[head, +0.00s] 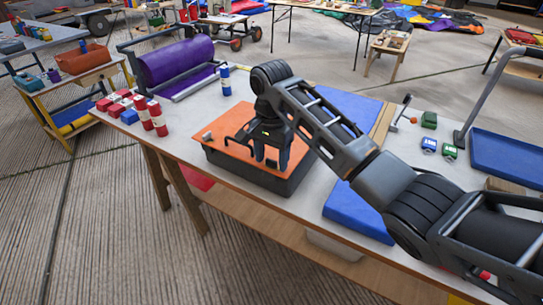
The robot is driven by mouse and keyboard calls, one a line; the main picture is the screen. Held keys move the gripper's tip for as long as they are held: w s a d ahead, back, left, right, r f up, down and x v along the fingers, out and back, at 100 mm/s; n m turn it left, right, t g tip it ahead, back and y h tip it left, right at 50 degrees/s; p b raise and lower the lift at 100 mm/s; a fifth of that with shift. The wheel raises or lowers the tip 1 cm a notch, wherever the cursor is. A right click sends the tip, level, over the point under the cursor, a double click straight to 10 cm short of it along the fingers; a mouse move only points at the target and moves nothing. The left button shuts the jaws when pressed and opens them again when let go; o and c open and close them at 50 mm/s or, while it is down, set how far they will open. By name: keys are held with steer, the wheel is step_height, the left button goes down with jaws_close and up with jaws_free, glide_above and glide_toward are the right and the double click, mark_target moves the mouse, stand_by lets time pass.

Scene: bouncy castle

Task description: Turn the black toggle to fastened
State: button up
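An orange panel (222,128) tops a dark box (240,171) on the table, in the middle of the head view. My gripper (271,158) points down over the panel's right half. Its two grey fingers stand apart, and a small dark shape shows low between them. I cannot tell whether that shape is the black toggle, or whether the fingers touch it. A thin black bar (238,135) shows just left of my gripper. A small pale and orange piece (207,137) sits at the panel's left edge. My gripper hides part of the panel.
Red cans (157,118) and a blue can (225,79) stand on the table, left of and behind the box. A purple roll (176,62) lies in a frame behind. Blue pads (352,213) lie to the right under my arm. A blue tray (506,158) is far right.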

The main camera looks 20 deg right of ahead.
steer(key=c, duration=1)
steer(key=shift+r+n+p, duration=0.1)
steer(key=shift+n+p, duration=0.2)
steer(key=shift+p, duration=0.05)
steer(key=n+p, duration=0.2)
steer(key=shift+r+n, duration=0.1)
steer(key=shift+n, duration=0.2)
steer(key=n+p, duration=0.2)
steer(key=n, duration=0.2)
steer(key=shift+n, duration=0.3)
steer(key=n, duration=0.5)
steer(key=shift+f, duration=0.2)
steer(key=n, duration=0.5)
